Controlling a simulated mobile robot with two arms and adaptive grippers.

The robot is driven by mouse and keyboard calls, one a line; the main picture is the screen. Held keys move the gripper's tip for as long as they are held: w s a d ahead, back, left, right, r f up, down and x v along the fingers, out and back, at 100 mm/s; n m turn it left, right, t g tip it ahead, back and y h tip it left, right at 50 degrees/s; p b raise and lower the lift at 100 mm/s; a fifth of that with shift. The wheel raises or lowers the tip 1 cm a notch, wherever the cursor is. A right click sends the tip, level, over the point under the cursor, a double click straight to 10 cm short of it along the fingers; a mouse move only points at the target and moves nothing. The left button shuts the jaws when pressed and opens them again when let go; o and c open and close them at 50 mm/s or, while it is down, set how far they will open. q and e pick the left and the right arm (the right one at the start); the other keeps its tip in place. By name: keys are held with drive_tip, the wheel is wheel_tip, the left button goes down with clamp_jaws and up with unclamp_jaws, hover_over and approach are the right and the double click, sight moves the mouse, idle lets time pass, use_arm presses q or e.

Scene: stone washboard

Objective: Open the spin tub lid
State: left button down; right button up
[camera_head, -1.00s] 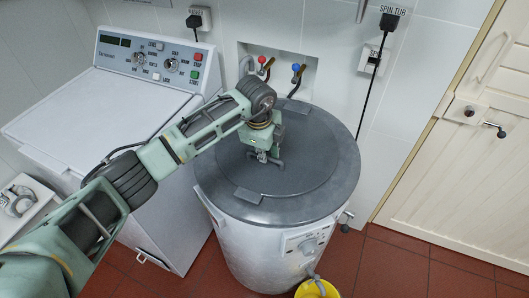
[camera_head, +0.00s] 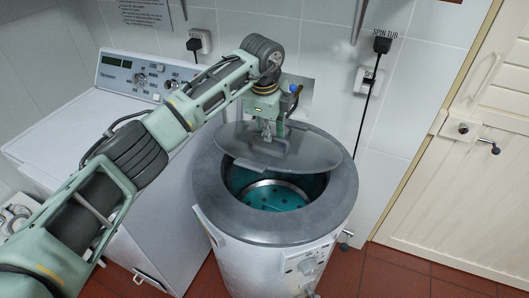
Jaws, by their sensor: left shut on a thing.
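The spin tub (camera_head: 325,215) is a round grey-topped drum standing in the middle. Its dark grey lid (camera_head: 310,152) is raised and tilted over the back part of the opening. The front of the opening is uncovered, and a teal perforated basket (camera_head: 272,197) shows inside. My left gripper (camera_head: 268,138) comes down from the upper left and is shut on the lid at its upper side; the exact grip point is small and partly hidden. My right gripper is not in view.
A white washer (camera_head: 75,120) with a control panel stands to the left. A wall recess with taps, a black cable (camera_head: 363,115) and sockets are behind the tub. A white door (camera_head: 460,180) is at the right. Red floor tiles in front right are clear.

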use_arm(q)
drive_tip(key=w+d+r+p, duration=0.1)
drive_tip(key=w+r, duration=0.3)
drive_tip(key=r, duration=0.1)
drive_tip(key=shift+d+r+p, duration=0.2)
drive_tip(key=shift+r+p, duration=0.05)
drive_tip(key=shift+p, duration=0.15)
drive_tip(key=shift+w, duration=0.15)
idle(0.4)
